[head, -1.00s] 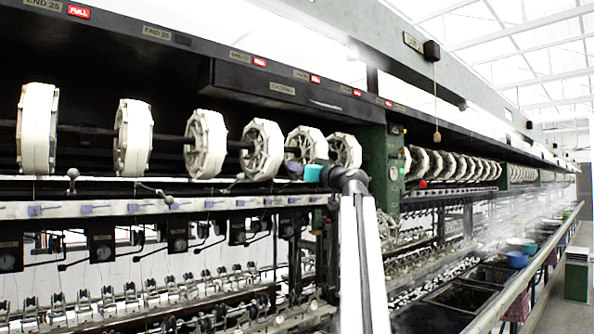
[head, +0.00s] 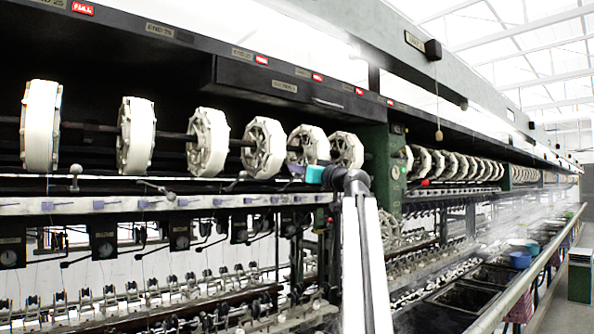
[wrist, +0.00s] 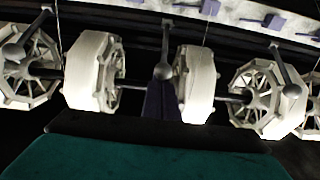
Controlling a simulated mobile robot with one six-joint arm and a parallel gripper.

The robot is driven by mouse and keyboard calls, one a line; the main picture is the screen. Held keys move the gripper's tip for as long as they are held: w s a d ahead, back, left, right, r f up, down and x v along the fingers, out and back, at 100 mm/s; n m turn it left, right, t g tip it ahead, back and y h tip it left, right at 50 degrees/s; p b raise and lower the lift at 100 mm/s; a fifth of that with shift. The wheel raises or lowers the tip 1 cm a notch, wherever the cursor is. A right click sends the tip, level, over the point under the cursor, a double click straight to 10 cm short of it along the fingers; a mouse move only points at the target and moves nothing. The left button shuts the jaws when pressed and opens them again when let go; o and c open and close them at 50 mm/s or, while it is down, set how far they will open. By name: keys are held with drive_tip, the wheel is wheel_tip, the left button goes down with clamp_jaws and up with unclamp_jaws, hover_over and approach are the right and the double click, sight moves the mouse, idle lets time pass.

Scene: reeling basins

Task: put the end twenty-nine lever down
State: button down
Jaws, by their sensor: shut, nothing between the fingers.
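My gripper (head: 298,170), with a teal body and purple fingers, is raised at the row of white reels, in front of the fifth or sixth reel from the left. In the wrist view its purple fingers (wrist: 162,103) are shut and empty. A grey lever with a ball knob (wrist: 163,72) lies straight ahead of the fingertips, overlapping them in the picture; I cannot tell whether they touch. More ball-knob levers show to its left (wrist: 13,52) and right (wrist: 291,90). The number plates near my gripper are too small to read, so I cannot confirm which lever is end twenty-nine.
White reels (head: 207,142) line a dark shaft behind my gripper. A rail (head: 130,204) with small purple parts runs below the reels. A green post (head: 385,180) stands just right of my arm. Dark basins (head: 458,298) and a blue bowl (head: 519,259) lie lower right.

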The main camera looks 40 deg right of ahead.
drive_tip(key=shift+s+f+b, duration=0.15)
drive_tip(key=shift+f+b, duration=0.3)
drive_tip(key=shift+f, duration=0.05)
drive_tip(key=shift+s+f+b, duration=0.15)
drive_tip(key=shift+f+b, duration=0.25)
drive_tip(key=shift+f, duration=0.2)
drive_tip(key=shift+s+f+b, duration=0.1)
drive_tip(key=shift+f+b, duration=0.65)
drive_tip(key=shift+f, duration=0.1)
drive_tip(key=shift+r, duration=0.25)
drive_tip(key=shift+r, duration=0.55)
drive_tip(key=shift+s, duration=0.1)
